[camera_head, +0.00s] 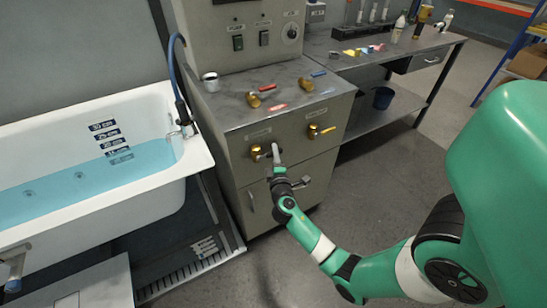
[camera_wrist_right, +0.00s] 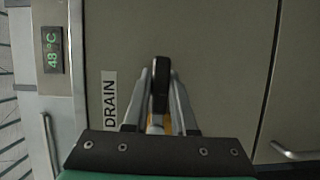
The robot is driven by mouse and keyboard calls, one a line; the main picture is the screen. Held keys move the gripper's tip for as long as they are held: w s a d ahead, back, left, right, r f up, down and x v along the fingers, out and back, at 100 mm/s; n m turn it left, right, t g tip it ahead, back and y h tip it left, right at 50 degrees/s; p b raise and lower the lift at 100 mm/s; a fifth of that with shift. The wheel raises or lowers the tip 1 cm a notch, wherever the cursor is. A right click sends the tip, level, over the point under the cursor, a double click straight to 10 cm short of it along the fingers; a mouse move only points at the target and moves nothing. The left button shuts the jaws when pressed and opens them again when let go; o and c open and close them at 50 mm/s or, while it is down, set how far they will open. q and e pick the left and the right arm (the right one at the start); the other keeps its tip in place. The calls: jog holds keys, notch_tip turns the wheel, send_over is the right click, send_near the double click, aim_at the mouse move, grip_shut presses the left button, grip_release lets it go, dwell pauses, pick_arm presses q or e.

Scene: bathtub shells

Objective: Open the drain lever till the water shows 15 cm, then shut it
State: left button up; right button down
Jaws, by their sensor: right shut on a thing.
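The white bathtub (camera_head: 185,160) holds blue water (camera_head: 75,185). Depth labels (camera_head: 109,135) run down its inner wall. The waterline lies around the 20 and 15 cm labels, too small to read exactly. My right gripper (camera_head: 277,165) is at the front of the grey cabinet, beside a brass valve (camera_head: 257,152). In the right wrist view its fingers (camera_wrist_right: 160,95) are shut on the dark drain lever (camera_wrist_right: 160,80), which points up in that picture. The DRAIN label (camera_wrist_right: 109,100) is left of the fingers. My left gripper is not in view.
A second brass valve with an orange lever (camera_head: 320,131) is on the grey cabinet (camera_head: 240,185), right of my gripper. Loose levers and brass parts (camera_head: 278,106) lie on its top. A workbench (camera_head: 400,50) stands behind. A display (camera_wrist_right: 52,50) reads 48 °C. The floor in front is clear.

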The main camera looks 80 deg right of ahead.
jog(key=shift+r+n, duration=0.2)
jog(key=shift+n, duration=0.1)
jog(key=c, duration=0.7)
grip_release()
jog(key=p+v, duration=0.2)
jog(key=v, duration=0.9)
jog(key=shift+a+f, duration=0.1)
jog(key=shift+a, duration=0.2)
